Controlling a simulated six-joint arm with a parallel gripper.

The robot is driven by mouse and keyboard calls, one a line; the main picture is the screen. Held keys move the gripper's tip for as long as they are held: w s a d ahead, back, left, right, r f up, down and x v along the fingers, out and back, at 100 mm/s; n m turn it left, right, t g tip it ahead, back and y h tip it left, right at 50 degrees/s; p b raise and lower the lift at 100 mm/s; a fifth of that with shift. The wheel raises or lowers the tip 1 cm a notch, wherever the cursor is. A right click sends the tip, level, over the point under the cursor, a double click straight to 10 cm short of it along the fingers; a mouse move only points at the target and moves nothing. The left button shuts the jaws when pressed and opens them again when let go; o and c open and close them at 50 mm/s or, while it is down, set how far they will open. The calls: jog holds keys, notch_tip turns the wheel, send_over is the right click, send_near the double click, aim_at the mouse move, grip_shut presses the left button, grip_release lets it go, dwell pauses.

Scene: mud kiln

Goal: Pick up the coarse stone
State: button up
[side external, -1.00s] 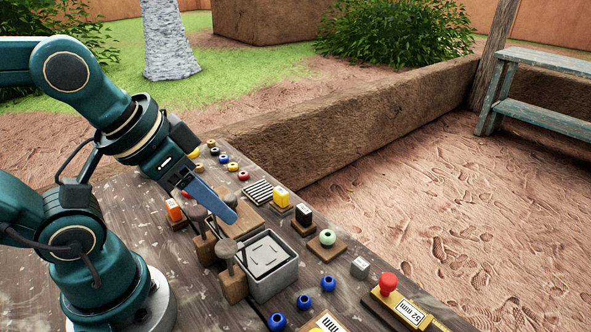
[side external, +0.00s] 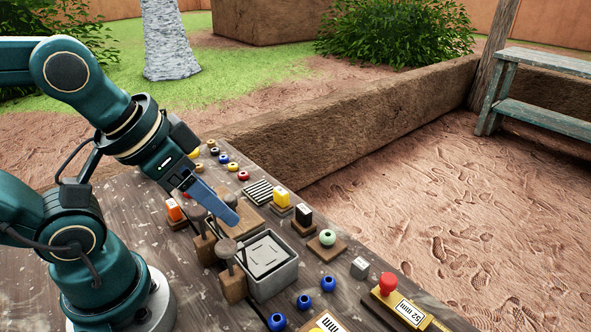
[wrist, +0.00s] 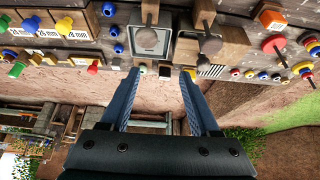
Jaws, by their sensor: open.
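I cannot tell for sure which thing is the coarse stone. The orange one also shows at the upper right in the wrist view (wrist: 271,19). My gripper (side external: 236,220) has long blue fingers and hangs over a tan wooden board by the grey tray. In the wrist view, its fingers (wrist: 161,73) are spread apart with nothing held between them.
The grey square tray (side external: 291,277) stands beside upright knobbed wooden posts (side external: 232,284). Bare bench lies near my base.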

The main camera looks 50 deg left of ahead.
jog(key=w+r, duration=0.4)
jog(key=w, duration=0.1)
jog(key=m+g, duration=0.1)
jog(key=g, duration=0.3)
send_over(304, 209)
jog(key=f, duration=0.7)
jog(key=shift+s+d+f, duration=0.2)
jog(key=shift+s, duration=0.1)
jog(key=shift+g, duration=0.8)
jog(key=f, duration=0.6)
jog(key=shift+w+a, duration=0.25)
jog(key=shift+w, duration=0.05)
jog(key=shift+f, duration=2.65)
grip_shut()
